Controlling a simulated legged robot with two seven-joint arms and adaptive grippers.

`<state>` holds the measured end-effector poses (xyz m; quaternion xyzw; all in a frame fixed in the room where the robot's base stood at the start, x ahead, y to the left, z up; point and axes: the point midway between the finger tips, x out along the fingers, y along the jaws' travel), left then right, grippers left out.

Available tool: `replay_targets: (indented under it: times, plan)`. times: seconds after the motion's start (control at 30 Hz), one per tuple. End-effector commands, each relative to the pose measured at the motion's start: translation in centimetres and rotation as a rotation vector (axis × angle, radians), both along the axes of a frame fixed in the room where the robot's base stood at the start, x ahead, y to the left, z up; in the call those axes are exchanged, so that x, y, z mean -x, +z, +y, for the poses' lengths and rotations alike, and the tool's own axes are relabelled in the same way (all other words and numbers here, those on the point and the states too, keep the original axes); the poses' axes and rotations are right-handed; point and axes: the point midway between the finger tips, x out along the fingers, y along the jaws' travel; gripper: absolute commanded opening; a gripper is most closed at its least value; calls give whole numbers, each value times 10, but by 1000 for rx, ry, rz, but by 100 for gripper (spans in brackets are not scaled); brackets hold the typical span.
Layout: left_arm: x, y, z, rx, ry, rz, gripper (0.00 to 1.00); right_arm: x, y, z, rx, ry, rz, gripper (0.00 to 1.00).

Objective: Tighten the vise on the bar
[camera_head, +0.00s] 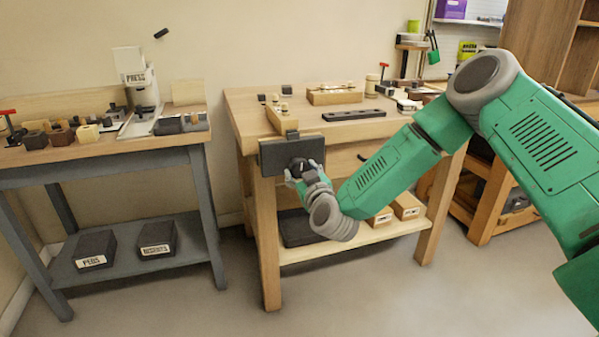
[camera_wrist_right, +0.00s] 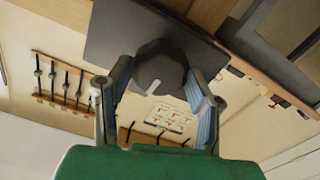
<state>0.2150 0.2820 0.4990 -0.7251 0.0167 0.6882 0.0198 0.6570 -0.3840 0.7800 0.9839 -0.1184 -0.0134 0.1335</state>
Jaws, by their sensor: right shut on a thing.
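The vise's dark front plate (camera_head: 277,157) sits at the front left corner of the wooden bench. It also shows in the wrist view (camera_wrist_right: 115,30). A round black knob (camera_wrist_right: 160,66) stands out from the plate. My right gripper (camera_head: 302,170) is in front of the plate, shut on the knob with one finger on each side; it also shows in the wrist view (camera_wrist_right: 159,75). A light wooden bar (camera_head: 282,121) lies behind the plate, at the bench top. Whether the jaw touches it, I cannot tell. My left gripper is out of view.
On the bench top (camera_head: 240,112) lie a dark slotted strip (camera_head: 354,115) and a wooden block (camera_head: 334,95) behind it. A grey-blue table (camera_head: 100,150) with a press (camera_head: 140,85) stands to the left. Bins sit on the lower shelves. The floor in front is clear.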

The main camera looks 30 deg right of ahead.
Motion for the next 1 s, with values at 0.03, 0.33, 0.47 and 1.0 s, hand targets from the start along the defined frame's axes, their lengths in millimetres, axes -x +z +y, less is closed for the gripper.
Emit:
replay_targets:
  times: [0.03,0.33,0.47,1.0]
  plan:
    - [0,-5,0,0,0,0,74,1,-7,-1,-61,-1,-3,21]
    - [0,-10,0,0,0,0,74,1,-7,0,-242,3,-43,21]
    - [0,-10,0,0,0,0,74,1,-8,0,-240,3,-41,21]
    - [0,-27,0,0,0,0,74,1,-11,0,-571,0,-117,20]
